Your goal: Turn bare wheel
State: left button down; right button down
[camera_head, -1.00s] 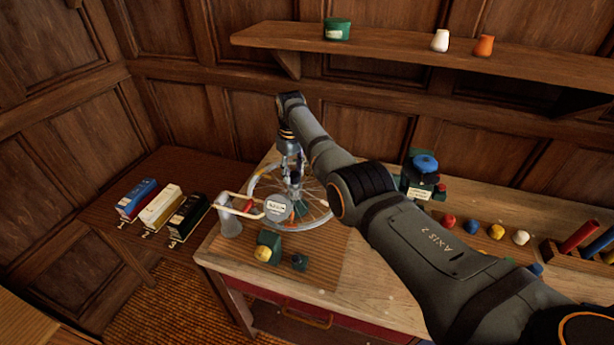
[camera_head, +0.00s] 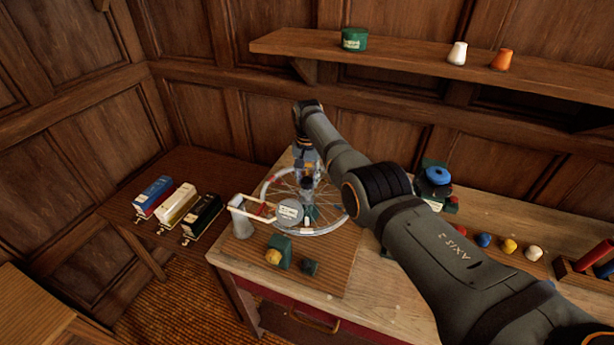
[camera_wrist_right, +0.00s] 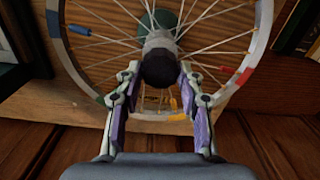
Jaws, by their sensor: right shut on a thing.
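The bare spoked wheel (camera_head: 336,223) lies nearly flat on the workbench in the head view, with a grey rim and thin spokes. My right gripper (camera_head: 308,194) reaches down onto its middle from above. In the right wrist view the rim (camera_wrist_right: 248,72) carries a red mark, a blue mark and a yellow one. There the right gripper's fingers (camera_wrist_right: 158,82) stand on both sides of the dark hub end (camera_wrist_right: 159,67) and are shut on it. The arm and gripper hide part of the wheel in the head view. My left gripper is not in view.
A white-framed stand with a round label (camera_head: 290,212) is at the wheel's left front. Green blocks, one with a yellow knob (camera_head: 273,257), sit in front. A blue-topped green device (camera_head: 437,176) is to the right. Three boxes (camera_head: 203,215) stand on the left side table.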

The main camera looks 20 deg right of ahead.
jog(key=m, duration=0.3)
jog(key=shift+s+f+m, duration=0.1)
jog(key=shift+m, duration=0.3)
jog(key=m, duration=0.4)
jog(key=shift+s+m, duration=0.1)
jog(key=shift+m, duration=0.2)
jog(key=m, duration=0.4)
jog(key=shift+s, duration=0.1)
jog(key=shift+m, duration=1.7)
jog(key=shift+m, duration=0.3)
jog(key=c, duration=0.8)
grip_release()
